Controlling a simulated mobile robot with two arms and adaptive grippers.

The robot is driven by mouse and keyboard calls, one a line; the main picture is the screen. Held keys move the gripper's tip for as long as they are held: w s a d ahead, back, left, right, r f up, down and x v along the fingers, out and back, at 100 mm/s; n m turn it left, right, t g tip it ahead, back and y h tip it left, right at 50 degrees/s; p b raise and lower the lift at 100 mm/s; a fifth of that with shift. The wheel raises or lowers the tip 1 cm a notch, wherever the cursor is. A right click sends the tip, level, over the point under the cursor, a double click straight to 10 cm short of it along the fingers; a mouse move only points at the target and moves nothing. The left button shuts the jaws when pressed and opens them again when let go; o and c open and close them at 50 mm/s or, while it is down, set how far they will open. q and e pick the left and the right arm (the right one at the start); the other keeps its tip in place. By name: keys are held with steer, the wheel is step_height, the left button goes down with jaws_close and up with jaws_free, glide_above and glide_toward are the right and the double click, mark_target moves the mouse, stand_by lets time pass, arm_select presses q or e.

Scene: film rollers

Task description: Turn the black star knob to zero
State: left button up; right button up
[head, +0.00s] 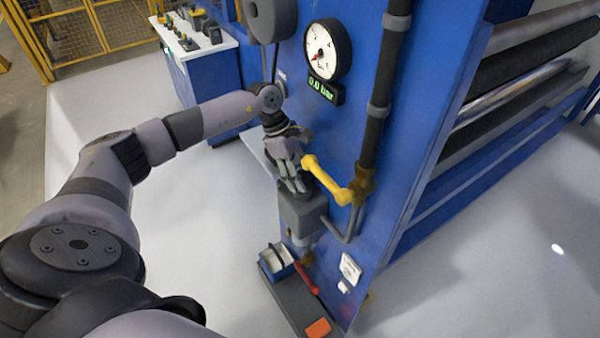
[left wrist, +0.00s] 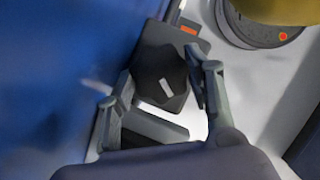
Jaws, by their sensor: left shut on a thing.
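The black star knob (left wrist: 160,72) shows in the left wrist view, with a short white mark on its face that is tilted in the picture. My left gripper (head: 292,182) is shut on the knob, with a finger on either side of it in the left wrist view. In the head view the gripper hides the knob, above a dark grey box (head: 302,214) on the blue machine frame. The round gauge (head: 326,50) has a red needle pointing to the lower left. The green display (head: 323,90) below it appears to read 0.0 bar. My right gripper is not in view.
A yellow lever (head: 328,181) stands close to the right of my left gripper. A dark vertical pipe (head: 377,125) runs beside it. Below are a red-handled tool (head: 306,278) and an orange block (head: 318,328). Rollers (head: 530,60) are at the right. The white floor at left is open.

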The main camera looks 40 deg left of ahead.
arm_select(q)
steer(key=shift+c, duration=1)
steer(key=n+t+b, duration=0.1)
steer(key=n+b, duration=0.1)
steer(key=n, duration=0.1)
steer(key=shift+n+y, duration=0.3)
steer(key=shift+s+n+t+y+b, duration=0.1)
steer(key=shift+n+t+y+b, duration=0.5)
steer(key=shift+n, duration=1.3)
steer(key=shift+r, duration=0.1)
steer(key=o, duration=0.9)
steer(key=shift+c, duration=0.2)
